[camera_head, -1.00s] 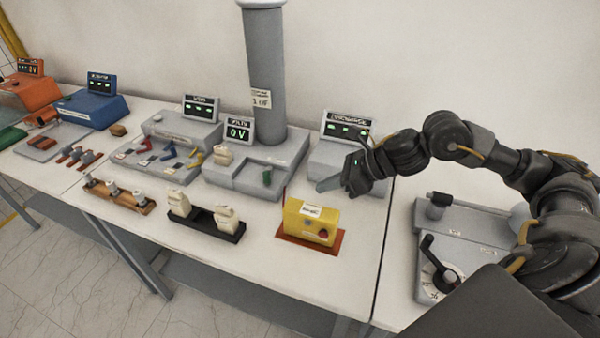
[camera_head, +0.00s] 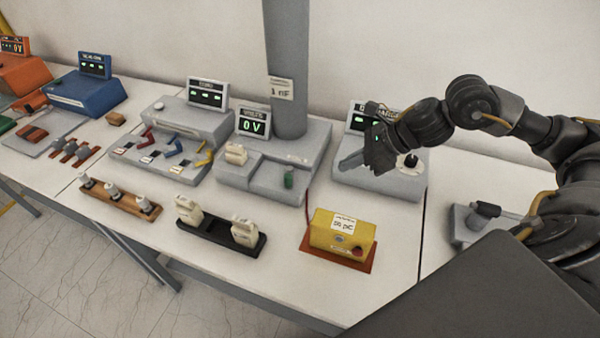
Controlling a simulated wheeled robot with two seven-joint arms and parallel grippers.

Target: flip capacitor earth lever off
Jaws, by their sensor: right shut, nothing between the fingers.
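A tall grey capacitor column (camera_head: 288,70) labelled "1 nF" stands on a grey stepped base (camera_head: 262,185). I cannot read which one is marked as the earth lever. My right gripper (camera_head: 351,161) is shut and empty, to the right of the base and apart from the green handle. It points left in front of a grey box with a display (camera_head: 364,113), hiding part of that box. My left gripper is out of view.
A yellow box (camera_head: 343,232) on a red plate stands at the front right. A cream-handled black strip (camera_head: 218,234) and a wooden strip (camera_head: 120,200) lie along the front edge. A grey lever unit (camera_head: 175,140) stands left of the capacitor. A black knob (camera_head: 409,160) is beside my gripper.

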